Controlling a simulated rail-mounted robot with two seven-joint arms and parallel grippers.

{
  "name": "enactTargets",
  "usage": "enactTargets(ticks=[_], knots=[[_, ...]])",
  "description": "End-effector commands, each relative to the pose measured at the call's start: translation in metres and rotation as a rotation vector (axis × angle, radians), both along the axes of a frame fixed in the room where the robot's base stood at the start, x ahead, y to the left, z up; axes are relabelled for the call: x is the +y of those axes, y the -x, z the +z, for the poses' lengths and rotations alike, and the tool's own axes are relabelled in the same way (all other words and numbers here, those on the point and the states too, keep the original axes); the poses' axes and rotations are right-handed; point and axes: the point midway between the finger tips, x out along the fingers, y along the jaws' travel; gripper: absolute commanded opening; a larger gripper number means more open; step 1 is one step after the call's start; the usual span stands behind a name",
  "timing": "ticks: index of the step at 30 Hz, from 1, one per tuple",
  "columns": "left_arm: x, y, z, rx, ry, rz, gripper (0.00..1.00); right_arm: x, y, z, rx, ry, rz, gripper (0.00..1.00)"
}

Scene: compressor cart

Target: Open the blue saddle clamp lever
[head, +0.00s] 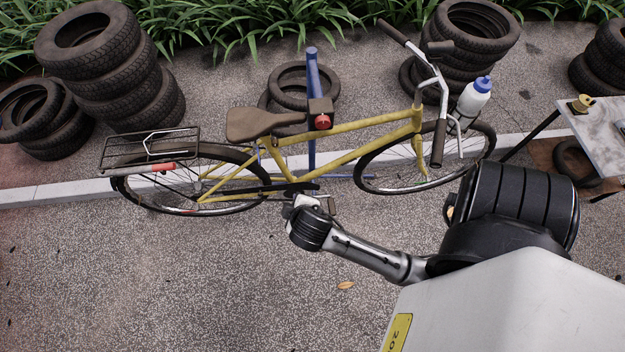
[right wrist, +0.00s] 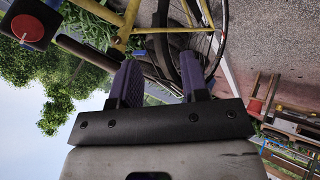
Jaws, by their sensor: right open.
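A yellow bicycle (head: 345,152) is held by a blue repair stand (head: 312,90). Its brown saddle (head: 262,123) is at the left of the stand. A small blue piece (head: 258,151) shows below the saddle by the seat tube; it may be the clamp lever, but it is too small to tell how it is set. My right arm reaches in from the lower right to near the pedals in the head view, where its fingers are largely hidden. In the right wrist view my right gripper (right wrist: 160,80) is open and empty, facing yellow frame tubes (right wrist: 128,25) and a wheel. My left gripper is out of view.
A stand clamp with a red knob (head: 323,121) grips the frame; the knob also shows in the right wrist view (right wrist: 28,27). Tyre stacks (head: 112,65) stand behind. A table (head: 598,135) is at the right. The pavement at front left is clear.

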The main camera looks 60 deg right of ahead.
Motion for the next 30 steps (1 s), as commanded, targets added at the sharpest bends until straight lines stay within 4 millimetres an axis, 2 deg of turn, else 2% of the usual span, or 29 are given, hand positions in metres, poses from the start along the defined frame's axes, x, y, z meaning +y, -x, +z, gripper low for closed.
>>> enactTargets(ticks=[1,3,12,20,30], knots=[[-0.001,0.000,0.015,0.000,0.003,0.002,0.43,0.002,0.008,0.013,0.009,-0.027,0.002,0.41],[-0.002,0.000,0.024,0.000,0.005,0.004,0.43,0.005,0.017,0.021,0.023,-0.069,0.004,0.41],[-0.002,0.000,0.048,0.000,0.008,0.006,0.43,0.017,0.045,0.043,0.064,-0.192,0.013,0.41],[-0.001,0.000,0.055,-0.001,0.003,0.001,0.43,0.022,0.055,0.051,0.080,-0.238,0.017,0.41],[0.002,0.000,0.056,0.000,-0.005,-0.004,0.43,0.023,0.056,0.052,0.083,-0.244,0.017,0.41]])
